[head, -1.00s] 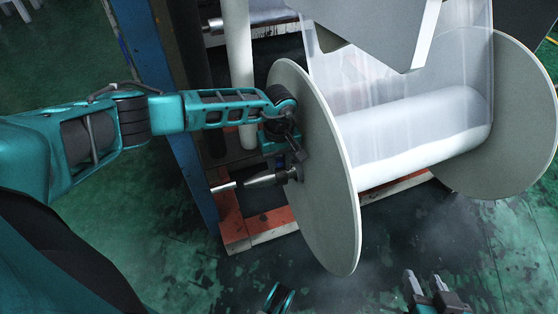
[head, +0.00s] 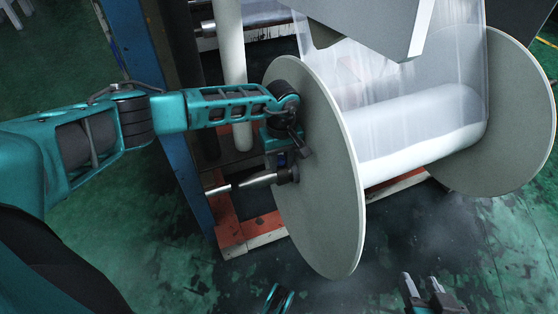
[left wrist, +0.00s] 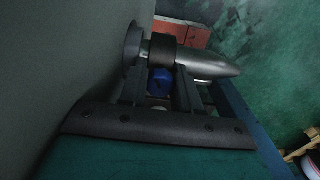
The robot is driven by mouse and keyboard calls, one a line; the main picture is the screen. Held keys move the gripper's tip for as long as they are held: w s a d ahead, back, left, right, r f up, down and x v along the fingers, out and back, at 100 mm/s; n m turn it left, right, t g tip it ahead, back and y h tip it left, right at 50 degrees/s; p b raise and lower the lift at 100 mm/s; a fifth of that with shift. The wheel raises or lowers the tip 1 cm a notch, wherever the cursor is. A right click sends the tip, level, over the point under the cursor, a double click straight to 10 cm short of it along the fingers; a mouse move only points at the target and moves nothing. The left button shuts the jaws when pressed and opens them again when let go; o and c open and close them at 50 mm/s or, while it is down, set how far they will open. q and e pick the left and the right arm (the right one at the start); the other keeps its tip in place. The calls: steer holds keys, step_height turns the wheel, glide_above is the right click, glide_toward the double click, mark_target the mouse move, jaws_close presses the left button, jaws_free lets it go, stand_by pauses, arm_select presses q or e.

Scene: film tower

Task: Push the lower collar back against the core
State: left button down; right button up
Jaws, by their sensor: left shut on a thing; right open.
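The lower roll has a pale wound core (head: 415,135) between two large grey discs, and the near disc (head: 320,180) faces my left arm. A silver shaft (head: 258,182) sticks out to the left of it. The dark lower collar (head: 288,175) sits around the shaft close to the near disc. My left gripper (head: 285,160) is shut on the collar, its fingers partly hidden in the head view. In the left wrist view the fingers (left wrist: 160,75) reach the collar (left wrist: 163,48); a narrow light strip shows between it and the grey hub (left wrist: 132,42). My right gripper (head: 422,288) is open and empty.
A blue upright post (head: 188,175) stands left of the shaft. A pale vertical roller (head: 231,85) is behind my left arm. A grey angled plate (head: 385,25) hangs over the roll. The green floor is free at the lower left.

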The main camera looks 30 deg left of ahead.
arm_select(q)
steer(key=shift+w+d+r, duration=0.1)
steer(key=shift+w+d, duration=0.2)
steer(key=shift+d, duration=0.05)
arm_select(e)
steer(key=shift+f, duration=0.2)
arm_select(q)
steer(key=c, duration=1)
jaws_free()
steer(key=shift+w+d+r, duration=0.1)
steer(key=shift+o, duration=1.3)
step_height(320, 180, up, 11)
steer(key=p, duration=0.3)
steer(key=shift+r, duration=0.15)
steer(key=shift+s+a+r, duration=0.25)
steer(key=shift+a+r, duration=0.05)
steer(key=shift+r, duration=0.35)
arm_select(e)
steer(key=r, duration=0.3)
steer(key=shift+d, duration=0.25)
